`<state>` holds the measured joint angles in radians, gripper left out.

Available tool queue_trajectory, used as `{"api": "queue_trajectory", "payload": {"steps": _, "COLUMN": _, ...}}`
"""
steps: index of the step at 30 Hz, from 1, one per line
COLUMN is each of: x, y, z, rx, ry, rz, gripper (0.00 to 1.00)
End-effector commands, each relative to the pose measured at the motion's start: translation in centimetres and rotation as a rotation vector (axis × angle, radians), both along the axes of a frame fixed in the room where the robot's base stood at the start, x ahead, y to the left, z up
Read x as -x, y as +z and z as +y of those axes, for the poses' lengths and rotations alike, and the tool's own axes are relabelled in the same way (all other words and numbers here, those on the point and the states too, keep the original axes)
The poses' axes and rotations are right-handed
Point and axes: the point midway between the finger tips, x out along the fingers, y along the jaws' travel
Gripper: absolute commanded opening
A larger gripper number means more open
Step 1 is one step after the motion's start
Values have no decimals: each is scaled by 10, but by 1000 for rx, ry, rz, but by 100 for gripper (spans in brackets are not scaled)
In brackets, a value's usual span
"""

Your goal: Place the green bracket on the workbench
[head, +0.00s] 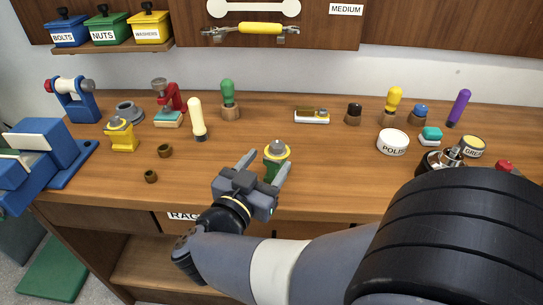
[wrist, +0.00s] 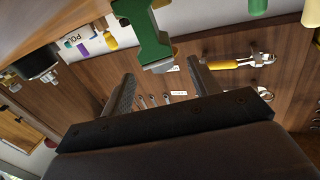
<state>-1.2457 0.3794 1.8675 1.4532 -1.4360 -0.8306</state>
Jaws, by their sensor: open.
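The green bracket (head: 270,169) is upright at the front middle of the workbench (head: 330,165), with a yellow ring and a grey cap on top. Its lower part is partly hidden behind my gripper in the head view. My gripper (head: 266,164) is open, with one finger on each side of the bracket. In the wrist view the green bracket (wrist: 153,35) shows between and just beyond the fingertips (wrist: 160,68), with gaps at both sides. It appears to stand on the bench, but its base contact is hidden.
A yellow bracket (head: 121,135), a red one (head: 170,95) and a blue one (head: 77,98) stand at the left. Two small brown rings (head: 165,151) lie left of my gripper. A polish tin (head: 392,142) and several handled tools stand at the right. The bench's middle is fairly clear.

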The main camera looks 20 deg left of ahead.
Motion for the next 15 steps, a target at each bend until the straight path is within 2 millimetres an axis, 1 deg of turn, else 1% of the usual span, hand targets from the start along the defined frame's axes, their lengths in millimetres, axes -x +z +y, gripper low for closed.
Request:
{"api": "queue_trajectory", "payload": {"steps": 1, "x": 11, "y": 0, "z": 3, "rx": 0, "ry": 5, "rz": 1, "gripper": 58}}
{"api": "queue_trajectory", "payload": {"steps": 6, "x": 43, "y": 0, "z": 8, "rx": 0, "ry": 5, "rz": 1, "gripper": 58}}
{"api": "queue_trajectory", "payload": {"steps": 12, "x": 71, "y": 0, "z": 11, "rx": -1, "ry": 3, "rz": 1, "gripper": 58}}
{"api": "queue_trajectory", "payload": {"steps": 15, "x": 80, "y": 0, "z": 12, "rx": 0, "ry": 1, "rz": 0, "gripper": 58}}
